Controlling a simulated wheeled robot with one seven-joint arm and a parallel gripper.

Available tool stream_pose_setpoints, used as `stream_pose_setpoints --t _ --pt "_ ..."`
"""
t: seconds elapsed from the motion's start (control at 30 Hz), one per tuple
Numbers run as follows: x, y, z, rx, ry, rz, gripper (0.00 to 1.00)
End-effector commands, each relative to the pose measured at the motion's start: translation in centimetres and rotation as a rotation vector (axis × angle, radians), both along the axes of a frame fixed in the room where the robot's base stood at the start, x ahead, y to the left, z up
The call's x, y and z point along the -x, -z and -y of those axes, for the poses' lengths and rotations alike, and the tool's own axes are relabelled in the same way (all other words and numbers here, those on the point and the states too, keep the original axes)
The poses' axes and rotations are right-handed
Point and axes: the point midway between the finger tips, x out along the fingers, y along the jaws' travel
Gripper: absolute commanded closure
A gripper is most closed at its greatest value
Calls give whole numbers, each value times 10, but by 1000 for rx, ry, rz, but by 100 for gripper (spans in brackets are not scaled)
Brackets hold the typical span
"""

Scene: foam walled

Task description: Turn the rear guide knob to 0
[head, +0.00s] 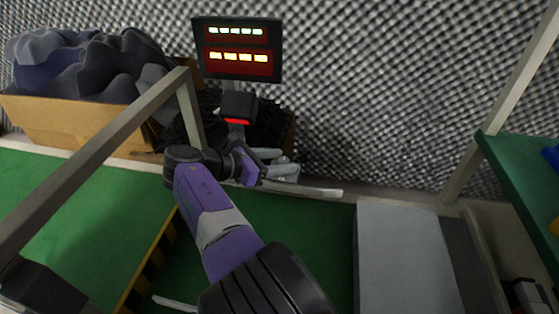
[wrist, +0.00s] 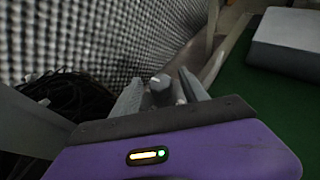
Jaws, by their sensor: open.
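A small grey knob (wrist: 160,84) with a pale mark on it shows in the wrist view, between the two fingers of my gripper (wrist: 161,77). The fingers are open, one on each side of the knob, and I cannot tell whether either touches it. In the head view my gripper (head: 279,163) is by the far edge of the green table, below the display. There the knob cannot be told apart from the grey fingers. The number that the knob's mark points to cannot be read.
A cardboard box (head: 70,122) of dark foam is at the back left. A grey frame bar (head: 100,150) crosses the left. A pale grey block (head: 405,255) lies to the right.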

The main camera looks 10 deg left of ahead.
Motion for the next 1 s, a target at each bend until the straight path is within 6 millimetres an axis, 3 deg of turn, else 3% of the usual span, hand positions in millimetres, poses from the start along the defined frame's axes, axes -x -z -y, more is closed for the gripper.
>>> stream_pose_setpoints --t 0.27,0.7,1.0 --pt "8 -6 -10 0 -3 0 48" --pt "46 -29 -51 0 -1 1 48" --pt "48 -30 -53 0 1 0 48"
